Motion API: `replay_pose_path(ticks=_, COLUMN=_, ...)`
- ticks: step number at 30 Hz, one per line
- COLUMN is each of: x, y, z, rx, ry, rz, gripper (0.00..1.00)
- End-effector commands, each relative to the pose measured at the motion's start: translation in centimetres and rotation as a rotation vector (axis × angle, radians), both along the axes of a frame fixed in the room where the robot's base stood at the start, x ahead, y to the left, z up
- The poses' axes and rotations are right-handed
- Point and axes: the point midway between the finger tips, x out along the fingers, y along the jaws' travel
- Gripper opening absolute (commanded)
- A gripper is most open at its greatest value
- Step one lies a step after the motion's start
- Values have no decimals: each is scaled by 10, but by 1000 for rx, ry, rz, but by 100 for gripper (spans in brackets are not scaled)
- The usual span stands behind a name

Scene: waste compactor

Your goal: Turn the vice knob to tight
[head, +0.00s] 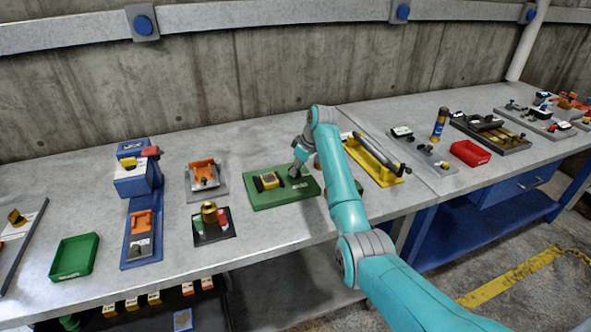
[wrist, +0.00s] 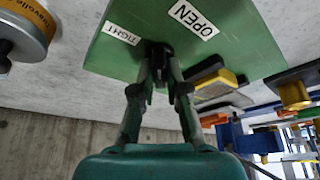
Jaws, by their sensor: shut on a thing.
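The green vice board (head: 285,199) lies flat on the bench in the head view, with a yellow and dark block (head: 267,181) on its left part. In the wrist view the green board (wrist: 240,45) carries a white TIGHT label (wrist: 122,34) and a white OPEN label (wrist: 194,19). My gripper (wrist: 160,58) is shut on the dark vice knob (wrist: 158,48), which sits between the two labels. The fingertips hide most of the knob, so its exact angle is unclear. In the head view my gripper (head: 297,174) is on the board's right part.
A yellow stand with a dark bar (head: 376,160) is close on the right. A black base with a brass-topped piece (head: 210,214) and an orange fixture on a grey plate (head: 204,175) are on the left. A silver and orange cylinder (wrist: 22,35) shows in the wrist view.

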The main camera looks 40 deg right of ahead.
Motion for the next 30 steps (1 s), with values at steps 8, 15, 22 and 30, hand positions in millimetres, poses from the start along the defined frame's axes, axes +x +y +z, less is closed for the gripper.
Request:
replay_pose_path(ticks=8, x=1, y=-2, z=1, rx=2, ry=1, rz=260, gripper=0)
replay_pose_path(ticks=15, x=2, y=-2, z=1, rx=2, ry=2, rz=487, gripper=0)
replay_pose_path(ticks=22, x=2, y=-2, z=1, rx=1, ry=2, rz=679, gripper=0)
replay_pose_path(ticks=30, x=3, y=-2, z=0, rx=1, ry=2, rz=813, gripper=0)
